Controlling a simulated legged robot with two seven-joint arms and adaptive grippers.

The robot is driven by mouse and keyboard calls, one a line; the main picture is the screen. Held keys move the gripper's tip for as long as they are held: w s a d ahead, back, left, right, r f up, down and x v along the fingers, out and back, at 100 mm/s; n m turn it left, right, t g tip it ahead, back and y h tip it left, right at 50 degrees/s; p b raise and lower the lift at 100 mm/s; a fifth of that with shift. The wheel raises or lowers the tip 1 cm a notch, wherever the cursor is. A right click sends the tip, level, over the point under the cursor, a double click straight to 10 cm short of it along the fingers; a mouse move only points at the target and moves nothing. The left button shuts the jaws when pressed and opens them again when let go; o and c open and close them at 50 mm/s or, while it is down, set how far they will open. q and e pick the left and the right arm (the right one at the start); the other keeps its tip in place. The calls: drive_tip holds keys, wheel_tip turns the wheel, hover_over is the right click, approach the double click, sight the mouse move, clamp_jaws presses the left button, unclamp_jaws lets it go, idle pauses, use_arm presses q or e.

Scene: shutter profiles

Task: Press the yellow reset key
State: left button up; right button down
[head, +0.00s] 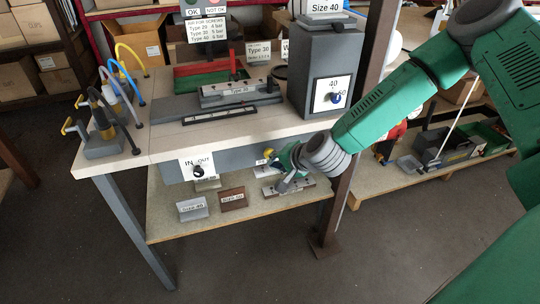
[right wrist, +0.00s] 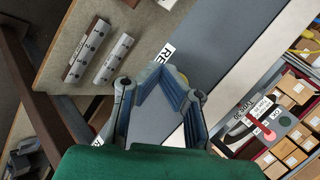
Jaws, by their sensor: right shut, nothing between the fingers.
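The yellow reset key (head: 268,152) is on the front face of the workbench, right of the IN/OUT switch, beside a small white label. My right gripper (head: 277,160) is right in front of it, at the bench's front edge, and partly covers that area. In the right wrist view the blue fingers of the gripper (right wrist: 157,76) are shut and empty. A bit of yellow (right wrist: 184,80) shows past the fingers, near a white label starting with RE (right wrist: 166,52). Most of the key is hidden there, and I cannot tell whether the fingers touch it. My left gripper is not in view.
The IN/OUT switch (head: 198,171) sits left on the same front face. A grey box with a 40/60 knob (head: 333,95) and a grey clamp fixture (head: 240,92) stand on the bench top. Several profile blocks lie on the lower shelf (head: 160,228). A brown post (head: 343,190) stands close to my right arm.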

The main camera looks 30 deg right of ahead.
drive_tip(key=shift+w, duration=0.1)
idle(0.4)
drive_tip(key=shift+w+d+r, duration=0.1)
drive_tip(key=shift+w, duration=0.15)
drive_tip(key=shift+w+d, duration=0.15)
drive_tip(key=shift+w, duration=0.5)
idle(0.9)
drive_tip(key=shift+s, duration=0.1)
drive_tip(key=shift+s+a, duration=0.2)
drive_tip(key=shift+s, duration=0.75)
drive_tip(key=shift+s+a+p, duration=0.15)
drive_tip(key=shift+s+a, duration=0.05)
drive_tip(key=shift+s, duration=0.6)
drive_tip(key=shift+s+a+p, duration=0.2)
drive_tip(key=shift+s, duration=0.65)
drive_tip(key=shift+s+a+p, duration=0.15)
drive_tip(key=shift+s+a, duration=0.05)
drive_tip(key=shift+s, duration=0.6)
